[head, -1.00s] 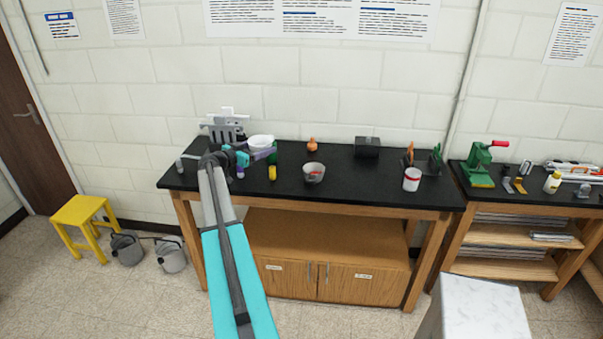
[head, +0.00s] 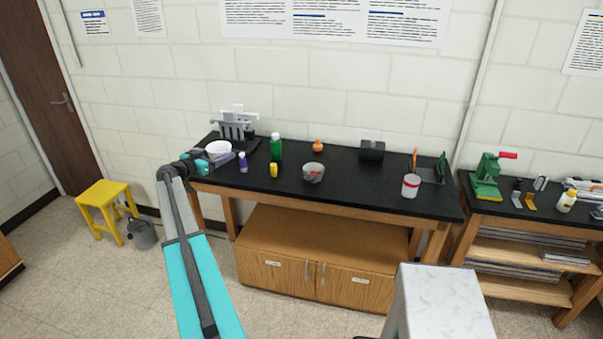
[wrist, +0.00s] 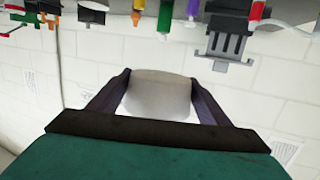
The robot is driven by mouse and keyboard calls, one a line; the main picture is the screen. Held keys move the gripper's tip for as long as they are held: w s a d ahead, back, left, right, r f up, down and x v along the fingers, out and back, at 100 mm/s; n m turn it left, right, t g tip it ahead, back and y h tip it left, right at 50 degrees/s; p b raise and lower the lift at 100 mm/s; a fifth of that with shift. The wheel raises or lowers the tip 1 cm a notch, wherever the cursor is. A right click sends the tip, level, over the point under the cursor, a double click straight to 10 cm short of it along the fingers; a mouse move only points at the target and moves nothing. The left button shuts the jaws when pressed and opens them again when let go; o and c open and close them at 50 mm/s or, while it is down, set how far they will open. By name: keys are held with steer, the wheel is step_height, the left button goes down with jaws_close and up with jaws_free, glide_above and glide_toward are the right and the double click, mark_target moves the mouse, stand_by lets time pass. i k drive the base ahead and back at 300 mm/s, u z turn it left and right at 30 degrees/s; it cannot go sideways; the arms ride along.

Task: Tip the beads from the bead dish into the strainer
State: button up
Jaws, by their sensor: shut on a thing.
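My gripper (head: 224,158) is at the left end of the black bench, shut on a white dish (head: 217,148), which I take as the bead dish. In the wrist view the dish (wrist: 160,95) sits between the two dark fingers, pale and rounded. I cannot see any beads in it. A small grey bowl (head: 313,174) with a red mark stands on the bench, right of my gripper. It looks like the strainer, but its mesh is too small to make out.
A purple bottle (head: 243,163), a green bottle (head: 276,147) and a yellow container (head: 273,170) stand between the dish and the grey bowl. A grey rack (head: 237,125) stands behind the dish. A white-and-red tub (head: 411,185) is farther right.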

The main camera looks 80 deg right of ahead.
mark_target(308, 168)
steer(key=u, duration=0.15)
steer(key=k, duration=0.4)
steer(key=z, duration=0.05)
steer(key=i, duration=0.9)
steer(key=z, duration=0.75)
steer(key=i, duration=0.5)
steer(key=z, duration=0.5)
steer(key=i, duration=0.6)
steer(key=z, duration=0.55)
steer(key=i, duration=1.2)
steer(key=z, duration=0.35)
